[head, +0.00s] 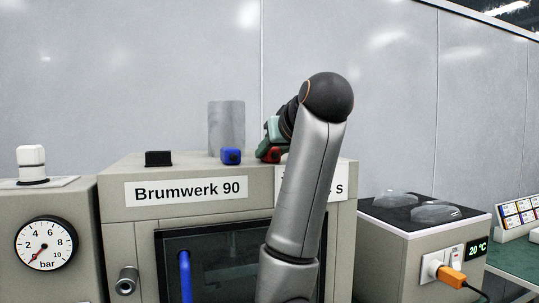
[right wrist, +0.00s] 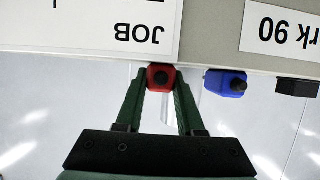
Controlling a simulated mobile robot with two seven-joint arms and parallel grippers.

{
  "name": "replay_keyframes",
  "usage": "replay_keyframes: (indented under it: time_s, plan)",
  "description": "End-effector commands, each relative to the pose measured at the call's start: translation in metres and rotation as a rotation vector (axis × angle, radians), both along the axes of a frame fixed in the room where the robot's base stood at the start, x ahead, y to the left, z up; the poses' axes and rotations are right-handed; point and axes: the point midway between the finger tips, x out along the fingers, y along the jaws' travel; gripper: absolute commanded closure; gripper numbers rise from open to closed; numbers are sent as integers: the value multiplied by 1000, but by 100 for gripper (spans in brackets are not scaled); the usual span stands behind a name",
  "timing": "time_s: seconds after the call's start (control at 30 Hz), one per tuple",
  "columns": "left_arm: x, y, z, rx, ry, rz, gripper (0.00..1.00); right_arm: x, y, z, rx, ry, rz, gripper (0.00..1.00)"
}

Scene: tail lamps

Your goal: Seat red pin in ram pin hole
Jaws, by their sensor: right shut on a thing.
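The red pin (head: 271,156) is at the top of the grey machine, right of the blue pin (head: 231,156). My right gripper (head: 267,149) is shut on it, partly hidden behind my own arm. In the right wrist view the red pin (right wrist: 161,77) sits between the green fingertips of the gripper (right wrist: 160,79), close to the machine's top edge. Only its block-like head with a dark centre shows. I cannot tell whether its shaft is in a hole. A grey upright cylinder (head: 227,128) stands behind the blue pin; it may be the ram. No pin hole is visible. My left gripper is out of view.
A black block (head: 158,158) sits on the machine top (head: 185,166), left of the blue pin. The machine front has a "Brumwerk 90" label (head: 191,191) and a blue handle (head: 185,276). A pressure gauge (head: 46,246) is left; a box with an orange plug (head: 450,277) is right.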

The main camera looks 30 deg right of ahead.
Motion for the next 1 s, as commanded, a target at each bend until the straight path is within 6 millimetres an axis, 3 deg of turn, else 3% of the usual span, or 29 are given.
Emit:
replay_keyframes:
  time_s: [0.37,0.53,0.67,0.83,1.0]
  plan:
    - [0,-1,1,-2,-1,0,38,0,0,1,0,-1,0,100]
    - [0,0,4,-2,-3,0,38,0,0,12,-1,-3,0,100]
    - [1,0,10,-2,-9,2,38,-1,-1,36,0,-4,-1,100]
    - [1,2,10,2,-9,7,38,-30,20,77,-2,-9,0,100]
    - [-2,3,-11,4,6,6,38,-54,41,95,3,-9,9,100]
